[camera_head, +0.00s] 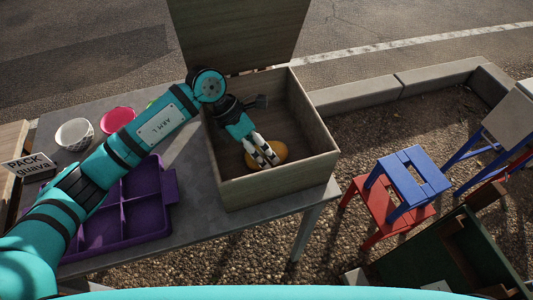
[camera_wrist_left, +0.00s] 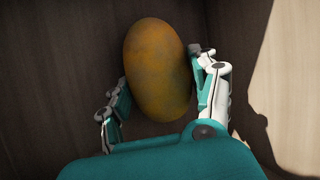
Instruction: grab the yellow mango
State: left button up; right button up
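The yellow mango (camera_head: 281,150) lies on the floor of the wooden box, near its front wall. In the left wrist view the mango (camera_wrist_left: 158,70) is large, orange-yellow and mottled, with its long side running away from my palm. My left gripper (camera_head: 267,157) reaches down into the box over the mango and hides part of it. In the wrist view its fingers are spread on either side of the fruit. The right finger is very close to its side or touching; a firm grip does not show. My right gripper is not in view.
The wooden box (camera_head: 268,190) has its lid (camera_head: 238,35) raised at the back, and its walls surround my left gripper. A purple divided tray (camera_head: 120,222), a white bowl (camera_head: 75,134), a pink bowl (camera_head: 117,120) and a "PACK guava" sign (camera_head: 28,165) are on the table. Stools (camera_head: 408,178) stand right.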

pick_arm(q)
jog(key=c, duration=0.4)
jog(key=shift+c, duration=0.3)
jog(key=shift+r, duration=0.2)
